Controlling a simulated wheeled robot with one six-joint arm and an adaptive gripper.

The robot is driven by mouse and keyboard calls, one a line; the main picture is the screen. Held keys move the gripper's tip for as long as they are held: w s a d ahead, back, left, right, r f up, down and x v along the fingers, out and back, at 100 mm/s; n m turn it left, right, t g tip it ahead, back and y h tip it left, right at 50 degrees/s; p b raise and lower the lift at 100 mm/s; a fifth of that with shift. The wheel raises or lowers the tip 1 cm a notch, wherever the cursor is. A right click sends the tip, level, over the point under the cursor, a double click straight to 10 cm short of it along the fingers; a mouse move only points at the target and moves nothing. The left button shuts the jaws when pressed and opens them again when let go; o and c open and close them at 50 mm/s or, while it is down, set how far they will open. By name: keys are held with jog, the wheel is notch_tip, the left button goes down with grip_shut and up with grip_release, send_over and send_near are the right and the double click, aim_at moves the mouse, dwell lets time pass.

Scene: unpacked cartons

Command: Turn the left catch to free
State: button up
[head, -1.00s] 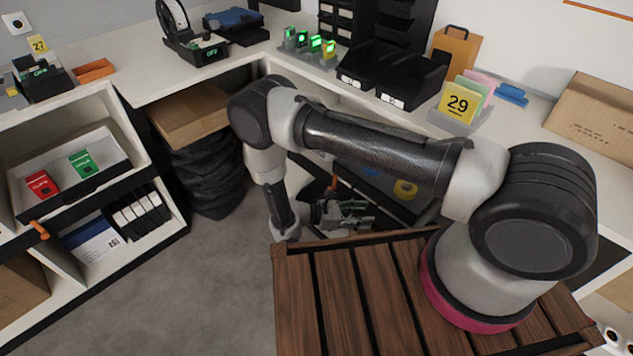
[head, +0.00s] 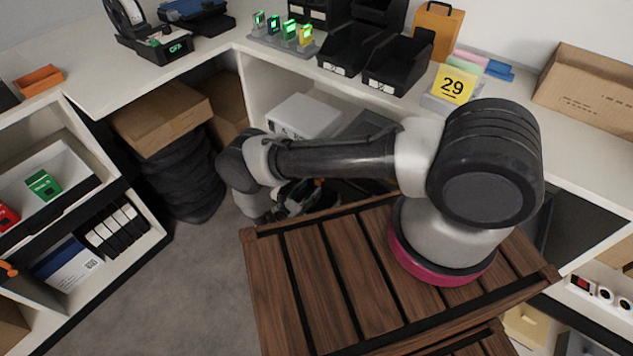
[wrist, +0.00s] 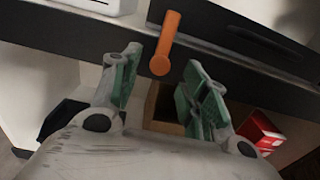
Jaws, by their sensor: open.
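An orange catch lever (wrist: 166,45) stands out from a dark rail in the wrist view, its rounded end towards me. My gripper (wrist: 161,62) is open, with one green-padded finger on each side of the lever in the picture. I cannot tell whether either finger touches it. In the head view my gripper (head: 292,198) is low beyond the slatted wooden top, partly hidden by my arm, with a sliver of orange (head: 318,183) beside it. Another orange catch (head: 9,269) shows on the left shelf unit at the picture's edge.
In the wrist view a red box (wrist: 262,132) lies lower right, and a dark drawer front (wrist: 235,35) is upper right. In the head view a slatted wooden top (head: 300,290), a white counter (head: 210,55) and a cardboard box (head: 160,115) surround my arm. Grey floor is clear at left.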

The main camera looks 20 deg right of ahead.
jog(key=x, duration=0.5)
jog(key=shift+d, duration=0.1)
jog(key=shift+c, duration=0.2)
grip_shut()
